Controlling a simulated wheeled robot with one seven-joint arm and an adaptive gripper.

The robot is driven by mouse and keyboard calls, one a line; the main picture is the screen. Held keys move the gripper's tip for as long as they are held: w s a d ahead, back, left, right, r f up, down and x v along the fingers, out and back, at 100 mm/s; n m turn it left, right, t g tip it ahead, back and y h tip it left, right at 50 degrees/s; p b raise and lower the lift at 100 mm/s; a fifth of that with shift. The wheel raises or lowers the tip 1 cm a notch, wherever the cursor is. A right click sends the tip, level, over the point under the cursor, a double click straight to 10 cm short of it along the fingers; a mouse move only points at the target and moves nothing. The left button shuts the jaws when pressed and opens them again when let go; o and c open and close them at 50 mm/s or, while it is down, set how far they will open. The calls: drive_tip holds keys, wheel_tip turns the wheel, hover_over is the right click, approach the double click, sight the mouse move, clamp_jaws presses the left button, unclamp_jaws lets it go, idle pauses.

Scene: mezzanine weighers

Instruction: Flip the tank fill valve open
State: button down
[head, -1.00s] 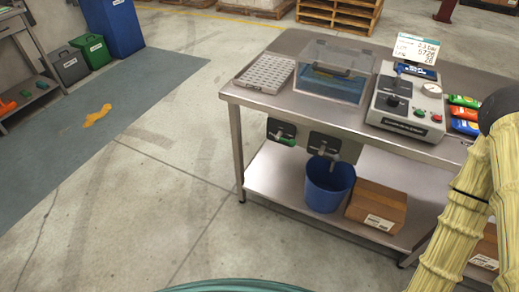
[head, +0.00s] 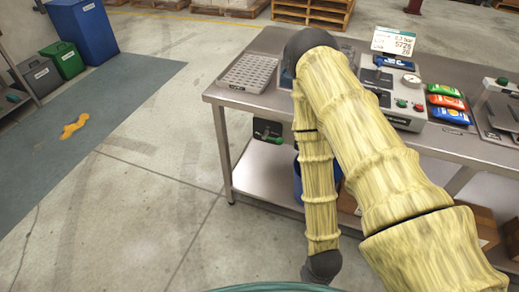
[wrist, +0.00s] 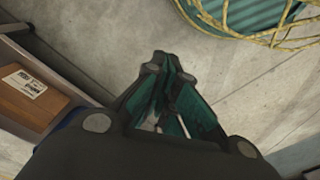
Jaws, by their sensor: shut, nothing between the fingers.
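A dark valve plate (head: 267,131) with a green-handled lever hangs under the front edge of the steel bench at its left end. I cannot tell whether this is the tank fill valve, or how its lever is set. A second valve plate and the clear tank, seen earlier, are now mostly or wholly hidden behind my arm. In the wrist view my gripper (wrist: 159,62) is shut and empty, its teal fingers together over bare concrete floor. No valve shows there. The gripper is not discernible in the head view.
The bench (head: 225,98) carries a perforated tray (head: 250,72), a control box (head: 403,106) and coloured packets (head: 446,101). A blue bucket (head: 298,183) peeks out behind my arm. A cardboard box (wrist: 27,90) sits at the wrist view's left.

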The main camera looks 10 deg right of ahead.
drive_tip(key=w+r+n+t+b, duration=0.2)
drive_tip(key=w+n+t+b, duration=0.4)
drive_tip(key=w+n+b, duration=1.15)
drive_tip(key=w+r+n+t+y+b, duration=0.1)
drive_tip(key=w+r+n+t+b, duration=0.2)
drive_tip(key=w+r, duration=0.4)
drive_tip(key=w+r+n+t+y+b, duration=0.1)
drive_tip(key=w+r+n+t+b, duration=0.2)
drive_tip(key=w+r, duration=0.4)
drive_tip(key=w+a+n+b, duration=0.1)
drive_tip(key=w+n, duration=0.1)
drive_tip(key=w, duration=0.4)
drive_tip(key=shift+w+r+y+b, duration=0.25)
drive_tip(key=shift+r+y+b, duration=0.05)
drive_tip(key=shift+y, duration=0.1)
